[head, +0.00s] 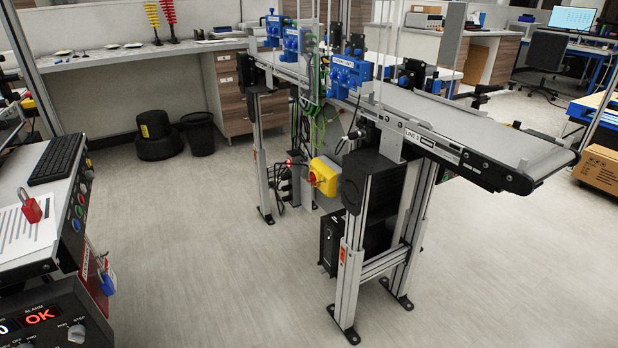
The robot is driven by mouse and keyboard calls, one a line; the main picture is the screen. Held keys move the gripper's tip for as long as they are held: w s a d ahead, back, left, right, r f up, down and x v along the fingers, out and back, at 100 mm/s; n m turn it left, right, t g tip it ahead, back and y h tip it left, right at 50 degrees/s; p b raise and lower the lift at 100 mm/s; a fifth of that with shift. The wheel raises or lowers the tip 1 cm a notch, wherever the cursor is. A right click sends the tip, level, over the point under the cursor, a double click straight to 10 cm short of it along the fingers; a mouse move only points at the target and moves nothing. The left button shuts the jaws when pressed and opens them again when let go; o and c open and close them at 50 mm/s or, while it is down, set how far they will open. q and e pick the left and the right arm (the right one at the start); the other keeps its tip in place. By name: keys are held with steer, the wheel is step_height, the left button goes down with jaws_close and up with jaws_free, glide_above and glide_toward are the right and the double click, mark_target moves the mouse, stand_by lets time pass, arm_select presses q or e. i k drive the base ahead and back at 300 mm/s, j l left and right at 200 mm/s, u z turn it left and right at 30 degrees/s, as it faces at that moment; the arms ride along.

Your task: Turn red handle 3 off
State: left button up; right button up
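A small red handle (313,179) sits on the front of a yellow switch box (327,168). The box is mounted low on the frame of the conveyor (470,125), left of its front leg. A "LINE 3" label (413,136) is on the side of this conveyor. The handle is too small for me to read its on or off position. Neither of my grippers is in view.
A console with a keyboard (57,158), a red padlock (30,206) and a blue padlock (105,280) stands at the left. Conveyor legs (350,270) stand right of the switch box. The grey floor (210,270) between console and conveyor is clear.

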mark_target(314, 179)
steer(key=i+j+z, duration=0.15)
steer(key=i+j, duration=0.25)
steer(key=i, duration=0.2)
steer(key=i+j+z, duration=0.2)
steer(key=i+j, duration=0.3)
steer(key=i, duration=0.1)
